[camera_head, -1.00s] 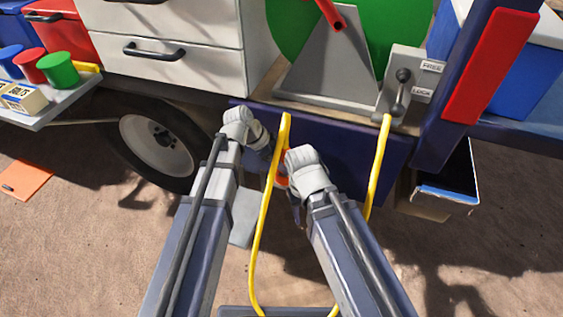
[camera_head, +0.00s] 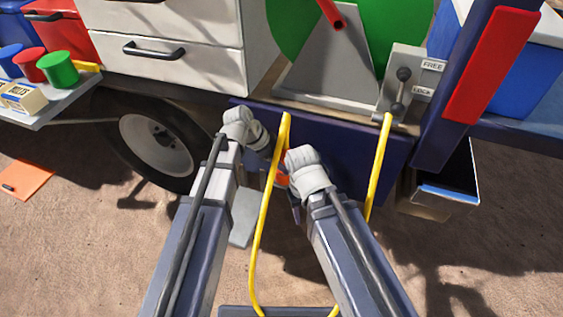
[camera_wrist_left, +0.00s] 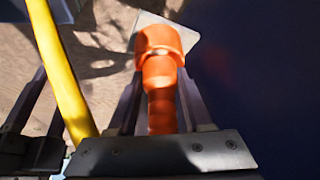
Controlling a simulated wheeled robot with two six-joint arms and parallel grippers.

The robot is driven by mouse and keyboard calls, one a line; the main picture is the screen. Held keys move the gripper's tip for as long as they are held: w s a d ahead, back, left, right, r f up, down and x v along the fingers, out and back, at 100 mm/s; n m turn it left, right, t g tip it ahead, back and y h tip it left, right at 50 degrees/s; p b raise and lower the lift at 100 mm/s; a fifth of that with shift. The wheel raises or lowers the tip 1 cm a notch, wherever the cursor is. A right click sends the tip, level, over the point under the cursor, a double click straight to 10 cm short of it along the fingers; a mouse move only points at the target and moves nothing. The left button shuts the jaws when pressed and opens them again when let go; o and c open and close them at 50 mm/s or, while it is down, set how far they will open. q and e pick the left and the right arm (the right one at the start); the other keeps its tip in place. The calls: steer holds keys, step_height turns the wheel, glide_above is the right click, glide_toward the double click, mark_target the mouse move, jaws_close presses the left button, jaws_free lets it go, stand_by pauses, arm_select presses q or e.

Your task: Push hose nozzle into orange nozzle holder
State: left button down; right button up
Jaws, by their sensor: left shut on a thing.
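My left gripper (camera_head: 266,152) is in front of the dark blue truck panel, and its fingers show in the left wrist view (camera_wrist_left: 161,90). It is shut on the narrow orange hose nozzle (camera_wrist_left: 160,100). The wider orange cup-like part beyond the fingers, likely the nozzle holder (camera_wrist_left: 160,40), lies in line with the nozzle. They look touching, but I cannot tell how deep the nozzle sits. In the head view only a bit of orange shows between the wrists. My right gripper (camera_head: 295,210) is close by on the right, with its fingertips mostly hidden by its wrist.
A grey plate (camera_head: 243,218) is below. A lever panel (camera_head: 405,85) and green reel (camera_head: 390,35) stand above. An open drawer (camera_head: 445,190) is at right.

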arm_select(q)
steer(key=shift+f, duration=0.3)
steer(key=shift+f, duration=0.1)
steer(key=shift+c, duration=1.9)
jaws_free()
steer(key=shift+o, duration=0.7)
steer(key=shift+s+b, duration=0.15)
steer(key=shift+b, duration=0.15)
